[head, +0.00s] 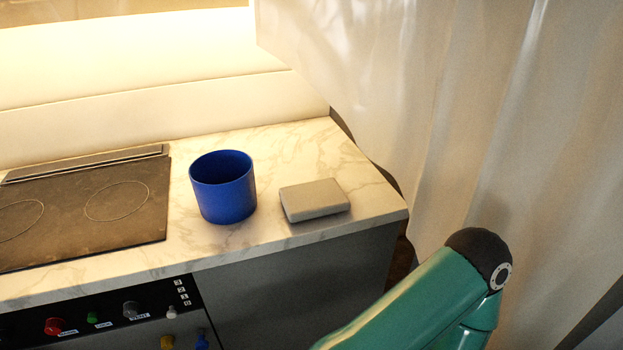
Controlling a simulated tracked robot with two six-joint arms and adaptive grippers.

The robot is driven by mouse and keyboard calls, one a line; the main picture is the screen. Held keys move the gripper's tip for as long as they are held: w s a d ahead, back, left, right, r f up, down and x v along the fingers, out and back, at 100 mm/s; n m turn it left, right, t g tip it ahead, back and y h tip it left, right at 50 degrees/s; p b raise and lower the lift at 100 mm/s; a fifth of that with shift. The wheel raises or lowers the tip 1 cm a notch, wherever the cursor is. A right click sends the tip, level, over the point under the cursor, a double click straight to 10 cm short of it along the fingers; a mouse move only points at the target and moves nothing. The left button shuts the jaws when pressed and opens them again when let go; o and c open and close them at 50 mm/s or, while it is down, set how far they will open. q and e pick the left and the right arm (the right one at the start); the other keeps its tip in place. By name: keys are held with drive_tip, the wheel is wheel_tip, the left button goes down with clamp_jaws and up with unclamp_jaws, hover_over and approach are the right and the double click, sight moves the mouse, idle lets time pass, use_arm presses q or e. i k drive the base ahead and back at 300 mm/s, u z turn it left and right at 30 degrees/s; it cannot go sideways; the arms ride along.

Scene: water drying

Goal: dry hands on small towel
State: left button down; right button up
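A small grey-beige block (314,199), which looks like a folded towel, lies flat near the right end of the marble counter (290,157). No gripper is near it or touching it. A green arm link of mine with a dark joint comes in at the lower right, in front of the counter's right end. Neither of my grippers shows in the head view, so I cannot see what they hold.
A blue open-topped pot (223,187) stands left of the towel, with a small gap between them. A dark cooktop (95,212) is farther left. Control knobs (130,309) line the counter's front. A white curtain (450,110) hangs at right.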

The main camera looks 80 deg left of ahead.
sight(302, 201)
drive_tip(key=u, duration=0.15)
drive_tip(key=k, duration=1.9)
drive_tip(key=u, duration=0.7)
drive_tip(key=i, duration=1)
